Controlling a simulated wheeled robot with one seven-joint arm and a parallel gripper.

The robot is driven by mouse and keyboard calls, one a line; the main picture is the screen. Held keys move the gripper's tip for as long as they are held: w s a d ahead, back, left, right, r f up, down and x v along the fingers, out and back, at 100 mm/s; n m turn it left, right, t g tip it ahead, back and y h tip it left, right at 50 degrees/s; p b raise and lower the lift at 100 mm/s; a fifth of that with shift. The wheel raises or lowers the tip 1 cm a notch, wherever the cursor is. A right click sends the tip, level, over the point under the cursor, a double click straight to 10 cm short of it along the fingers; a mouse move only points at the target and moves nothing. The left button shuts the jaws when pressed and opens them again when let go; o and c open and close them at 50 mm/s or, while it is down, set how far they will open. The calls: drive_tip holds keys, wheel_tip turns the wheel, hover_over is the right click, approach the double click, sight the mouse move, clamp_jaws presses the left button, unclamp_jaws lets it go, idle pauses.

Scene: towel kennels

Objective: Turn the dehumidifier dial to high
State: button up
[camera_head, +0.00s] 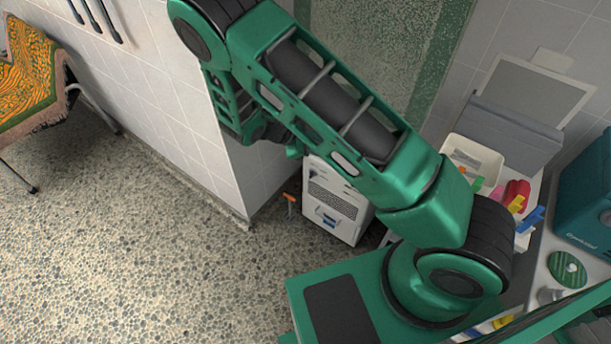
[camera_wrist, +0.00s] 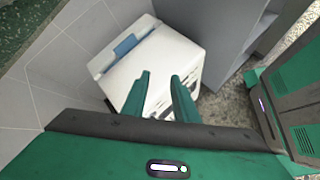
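A white box-shaped appliance (camera_head: 338,200), which looks like the dehumidifier, stands on the floor against the wall below my arm. Its front has a dark vent grille and a small blue patch. My arm covers part of its top. In the wrist view the white box (camera_wrist: 165,57) lies beyond my fingers, with a blue strip at one edge and small dark marks near the right finger. I cannot make out the dial. My gripper (camera_wrist: 160,76) is open, its two green fingers apart and nothing visible between them. In the head view the arm largely hides my gripper.
A small orange-topped item (camera_head: 290,199) stands left of the box. A white bin (camera_head: 474,160) and coloured items crowd the right side, beside a teal case (camera_head: 590,195). A cloth-covered table (camera_head: 30,80) is at left.

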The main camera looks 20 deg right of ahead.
sight(310, 173)
drive_tip(key=a+f+n+t+h, duration=0.1)
drive_tip(key=a+f+n+t, duration=0.2)
drive_tip(key=a+f+n, duration=0.45)
drive_tip(key=a+f+n+t, duration=0.3)
drive_tip(key=f+n+t, duration=0.1)
drive_tip(key=f, duration=0.6)
drive_tip(key=x, duration=1.1)
drive_tip(key=shift+w+r, duration=0.15)
